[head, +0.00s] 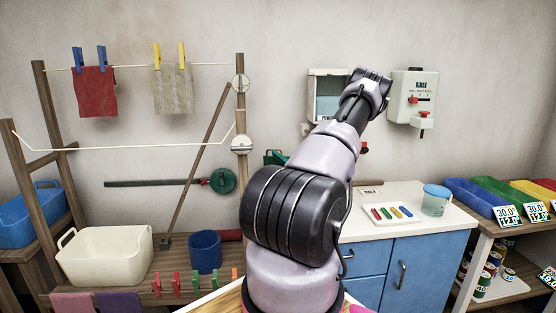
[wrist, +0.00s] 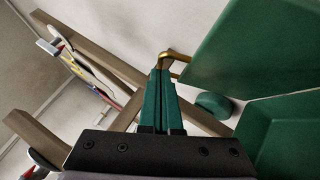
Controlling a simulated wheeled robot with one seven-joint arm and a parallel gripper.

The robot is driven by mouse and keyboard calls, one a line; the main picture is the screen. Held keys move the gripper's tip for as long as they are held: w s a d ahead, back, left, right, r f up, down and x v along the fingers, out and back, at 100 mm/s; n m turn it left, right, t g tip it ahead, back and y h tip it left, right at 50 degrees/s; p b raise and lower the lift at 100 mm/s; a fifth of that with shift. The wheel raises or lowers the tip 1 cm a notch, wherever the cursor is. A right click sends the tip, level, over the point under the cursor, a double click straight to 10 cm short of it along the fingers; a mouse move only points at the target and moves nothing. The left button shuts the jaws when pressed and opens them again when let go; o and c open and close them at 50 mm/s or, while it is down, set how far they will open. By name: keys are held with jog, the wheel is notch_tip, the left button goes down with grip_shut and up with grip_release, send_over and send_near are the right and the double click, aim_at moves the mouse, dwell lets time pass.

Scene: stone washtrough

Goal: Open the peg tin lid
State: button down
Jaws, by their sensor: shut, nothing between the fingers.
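The green peg tin (wrist: 288,132) fills the right side of the wrist view. Its green lid (wrist: 245,48) stands at an angle above the body, with a wedge-shaped gap between them. A brass loop (wrist: 183,57) sits at the lid's near edge. My gripper (wrist: 160,68) is shut and empty; its green fingertips overlap the brass loop in the picture, and I cannot tell whether they touch it. In the head view only a green corner, likely of the tin (head: 274,158), shows beside my arm, which hides the rest and my gripper.
A green wall reel (head: 222,181) hangs behind, left of my arm. A wooden drying frame (head: 241,120) stands at left, with a cream basin (head: 104,255) and blue pot (head: 205,250) on the bench. A blue cabinet (head: 422,268) with a peg tray (head: 391,214) stands at right.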

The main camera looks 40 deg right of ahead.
jog(key=w+d+r+m+g, duration=0.1)
jog(key=w+d+r+m, duration=0.1)
jog(key=w+d, duration=0.2)
jog(key=shift+w+d+g+h, duration=0.2)
jog(key=shift+w+g+h, duration=0.1)
jog(key=shift+w+h, duration=0.1)
jog(key=shift+f, duration=0.1)
